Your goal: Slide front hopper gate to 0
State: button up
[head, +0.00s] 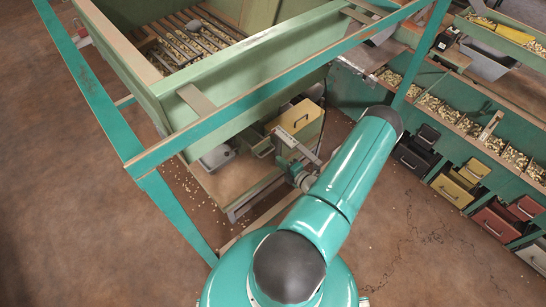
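The large pale green hopper (215,88) stands at the upper left inside a teal frame, with a slatted grate and nuts in its top. Below its front edge is a small green handle-like part (262,148); I cannot tell whether it is the front gate, and no 0 mark is readable. My gripper (285,140) seems to be the small grey end part under the hopper, near that handle and a yellow bin. It is small and partly hidden, so I cannot tell whether its fingers are open or touch anything.
A yellow bin (298,117) and a grey tray (218,157) sit under the hopper on a low wooden platform (228,180). A teal frame bar (270,93) crosses above. Nut troughs (450,115) and coloured drawers (460,182) line the right. The brown floor at left is open.

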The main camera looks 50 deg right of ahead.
jog(key=v, duration=0.4)
jog(key=shift+s, duration=0.1)
dwell(0.6)
